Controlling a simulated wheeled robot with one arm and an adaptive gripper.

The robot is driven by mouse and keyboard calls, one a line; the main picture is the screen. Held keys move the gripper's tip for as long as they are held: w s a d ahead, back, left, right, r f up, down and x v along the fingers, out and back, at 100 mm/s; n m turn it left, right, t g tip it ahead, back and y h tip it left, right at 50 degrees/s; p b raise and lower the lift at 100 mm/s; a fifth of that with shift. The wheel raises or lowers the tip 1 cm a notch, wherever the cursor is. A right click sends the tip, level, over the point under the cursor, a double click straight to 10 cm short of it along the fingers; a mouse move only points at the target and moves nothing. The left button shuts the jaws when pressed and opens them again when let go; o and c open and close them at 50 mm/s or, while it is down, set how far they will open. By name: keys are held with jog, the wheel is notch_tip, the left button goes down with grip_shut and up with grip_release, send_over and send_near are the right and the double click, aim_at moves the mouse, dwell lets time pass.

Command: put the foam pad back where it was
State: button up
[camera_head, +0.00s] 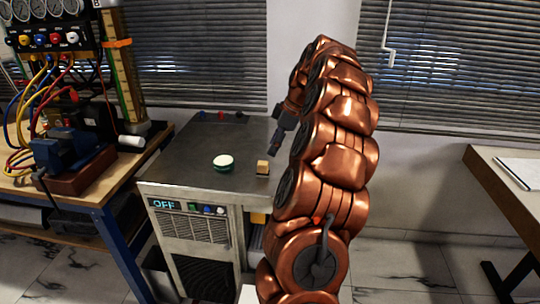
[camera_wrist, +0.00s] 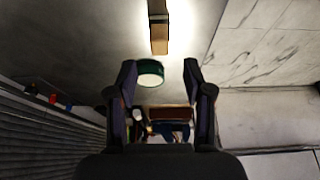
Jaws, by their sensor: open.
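A small tan block (camera_head: 262,167) sits on the grey top of the metal cabinet (camera_head: 188,175). It also shows in the wrist view (camera_wrist: 159,32), beyond my fingertips. To its left stands a low round white piece with a green rim (camera_head: 223,162), seen between and beyond my fingers in the wrist view (camera_wrist: 149,73). I cannot tell for certain which of the two is the foam pad. My gripper (camera_head: 273,152) is open and empty, above the right part of the cabinet top; it fills the lower wrist view (camera_wrist: 159,68).
Red, blue and dark knobs (camera_head: 220,115) line the cabinet's back edge. A wooden bench (camera_head: 70,190) with a vise (camera_head: 68,158), hoses and a gauge panel (camera_head: 45,25) stands left. A table with paper (camera_head: 522,170) is at right. The cabinet top's front left is clear.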

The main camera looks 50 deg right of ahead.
jog(key=shift+v, duration=1.8)
jog(key=s+a+m+g, duration=0.1)
jog(key=s+a+g, duration=0.2)
jog(key=a, duration=2.6)
jog(key=s+a+f+m+g+h, duration=0.1)
jog(key=s+a+f+m, duration=0.2)
jog(key=s, duration=0.8)
jog(key=s+a+f+m+g+h, duration=0.1)
jog(key=s+a+f+m+g, duration=0.1)
jog(key=s+a+f, duration=0.6)
jog(key=s+m, duration=0.1)
jog(key=s, duration=0.3)
jog(key=shift+s+f+h, duration=0.15)
jog(key=shift+f+h, duration=0.05)
jog(key=shift+h, duration=0.1)
jog(key=shift+a, duration=0.1)
